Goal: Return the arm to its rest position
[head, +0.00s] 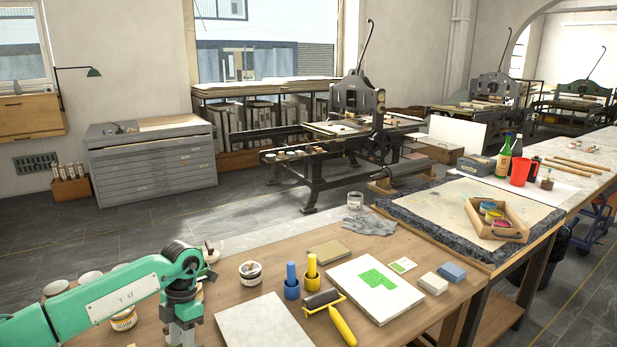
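My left arm, green with grey joints, comes in from the left over the near left part of the wooden table. Its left gripper (184,335) points down at the bottom edge of the head view, just left of a pale grey slab (265,325). The fingertips are at or beyond the picture's edge, so I cannot tell whether they are open or shut or hold anything. My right arm and gripper are not in view.
Jars stand close around my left arm, with an open jar (250,272) to its right. Grey gloves (368,224) lie at the back.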

